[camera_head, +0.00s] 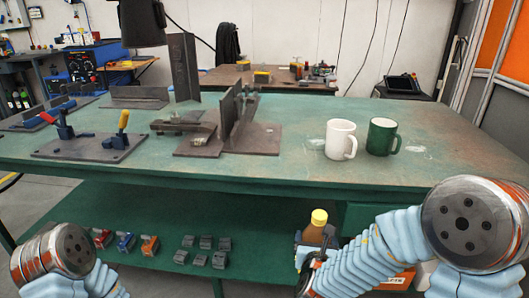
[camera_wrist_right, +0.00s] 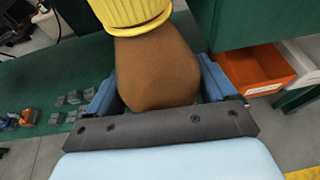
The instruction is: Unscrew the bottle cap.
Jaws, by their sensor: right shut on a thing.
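A brown bottle (camera_head: 318,232) with a yellow cap (camera_head: 319,216) is held upright in front of the green table's lower shelf. My right gripper (camera_head: 316,243) is shut on the bottle's body, below the cap. In the right wrist view the bottle (camera_wrist_right: 155,72) sits between the two blue fingers, and the ribbed yellow cap (camera_wrist_right: 130,14) is on its top, partly cut off by the frame edge. My left arm shows at the bottom left of the head view, but its gripper is out of the frame.
A white mug (camera_head: 340,140) and a green mug (camera_head: 382,137) stand on the green table (camera_head: 290,172). Clamps and metal plates (camera_head: 255,138) take up its left and middle. Several small clamps and blocks (camera_head: 205,250) lie on the lower shelf. An orange bin (camera_wrist_right: 258,70) is at right.

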